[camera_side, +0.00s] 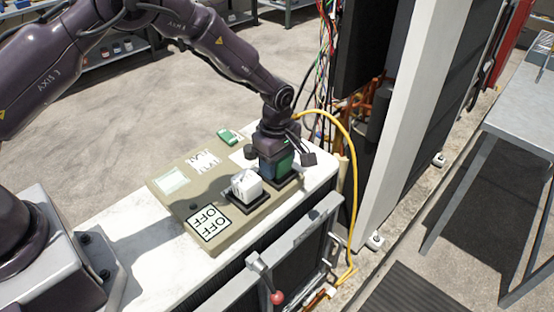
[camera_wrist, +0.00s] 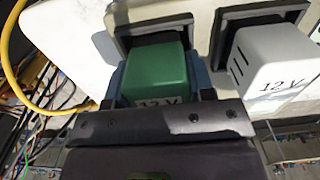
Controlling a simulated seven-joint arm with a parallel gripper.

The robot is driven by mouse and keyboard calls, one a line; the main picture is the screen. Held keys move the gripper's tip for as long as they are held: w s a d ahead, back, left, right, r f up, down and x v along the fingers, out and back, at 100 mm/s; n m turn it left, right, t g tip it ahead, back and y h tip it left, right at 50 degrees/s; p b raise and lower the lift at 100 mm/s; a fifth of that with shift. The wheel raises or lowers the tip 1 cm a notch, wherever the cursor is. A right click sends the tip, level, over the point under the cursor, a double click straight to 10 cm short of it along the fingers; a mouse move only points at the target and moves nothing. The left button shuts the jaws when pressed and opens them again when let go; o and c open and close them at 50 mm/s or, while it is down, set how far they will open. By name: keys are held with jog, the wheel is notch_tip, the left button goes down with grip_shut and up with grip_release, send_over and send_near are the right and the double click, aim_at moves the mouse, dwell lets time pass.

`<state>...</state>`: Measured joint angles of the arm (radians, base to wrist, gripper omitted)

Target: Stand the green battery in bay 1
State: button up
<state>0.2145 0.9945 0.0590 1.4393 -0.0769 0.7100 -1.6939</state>
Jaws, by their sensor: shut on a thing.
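The green battery (camera_side: 282,164), marked 12 V, is upright between the fingers of my gripper (camera_side: 272,160), which is shut on it. It also shows in the wrist view (camera_wrist: 155,70), with my gripper (camera_wrist: 155,88) around its sides. Its lower end is at a black-rimmed bay (camera_side: 287,182), whose rim also shows in the wrist view (camera_wrist: 125,17). I cannot tell whether it is fully seated. The white battery (camera_side: 246,184), also 12 V, stands in the neighbouring black bay (camera_side: 236,204). No bay number is readable.
A yellow cable (camera_side: 350,150) loops close behind my gripper. A red-knobbed lever (camera_side: 276,297) is at the front. The white top's left part is clear.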

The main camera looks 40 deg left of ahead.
jog(key=shift+f, duration=0.15)
jog(key=o, duration=1.1)
notch_tip(320, 180, up, 13)
jog(key=shift+f, duration=0.1)
